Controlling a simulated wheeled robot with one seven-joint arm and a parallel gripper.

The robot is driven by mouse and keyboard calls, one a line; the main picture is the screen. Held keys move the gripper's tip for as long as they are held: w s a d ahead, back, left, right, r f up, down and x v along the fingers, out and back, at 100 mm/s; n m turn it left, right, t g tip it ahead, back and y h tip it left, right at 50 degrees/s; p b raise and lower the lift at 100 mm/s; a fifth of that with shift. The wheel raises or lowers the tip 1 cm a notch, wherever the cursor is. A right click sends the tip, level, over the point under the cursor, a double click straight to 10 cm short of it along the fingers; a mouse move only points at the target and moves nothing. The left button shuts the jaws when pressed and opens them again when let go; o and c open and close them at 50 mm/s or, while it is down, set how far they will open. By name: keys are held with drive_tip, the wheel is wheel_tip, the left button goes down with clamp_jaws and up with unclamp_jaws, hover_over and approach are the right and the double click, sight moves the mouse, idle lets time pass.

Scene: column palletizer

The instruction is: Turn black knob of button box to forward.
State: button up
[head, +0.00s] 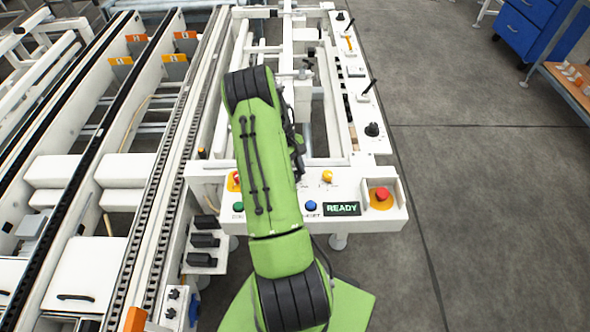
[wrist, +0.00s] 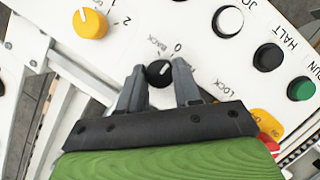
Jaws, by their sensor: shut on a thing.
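The black knob (wrist: 158,74) sits on the white panel of the button box (wrist: 115,45). In the wrist view, my gripper (wrist: 160,68) has one finger on each side of it and is shut on it. The knob's white mark points up and slightly right, toward the 0 label. In the head view, the button box (head: 350,191) is partly covered by my green arm, which hides the black knob and gripper.
A yellow knob (wrist: 90,23), a white button (wrist: 228,20), a black button (wrist: 268,57) and a green button (wrist: 300,89) surround it. The head view shows a READY display (head: 342,209) and a red button (head: 382,194). Conveyor rails (head: 165,200) run left; open floor lies right.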

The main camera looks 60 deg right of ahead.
drive_tip(key=m+t+y+b, duration=0.1)
drive_tip(key=m, duration=0.3)
drive_tip(key=shift+d+m, duration=0.15)
drive_tip(key=shift+m, duration=0.15)
drive_tip(key=shift+s+d+m+t+y, duration=0.1)
drive_tip(key=shift+m+t+y, duration=0.3)
drive_tip(key=shift+m, duration=0.7)
drive_tip(key=shift+m+t+y, duration=0.3)
drive_tip(key=shift+m+y, duration=0.1)
drive_tip(key=shift+m, duration=0.7)
drive_tip(key=o, duration=1)
drive_tip(key=shift+o, duration=0.2)
drive_tip(key=p+v, duration=0.3)
drive_tip(key=v, duration=1.2)
drive_tip(key=shift+r, duration=0.35)
drive_tip(key=shift+d, duration=0.1)
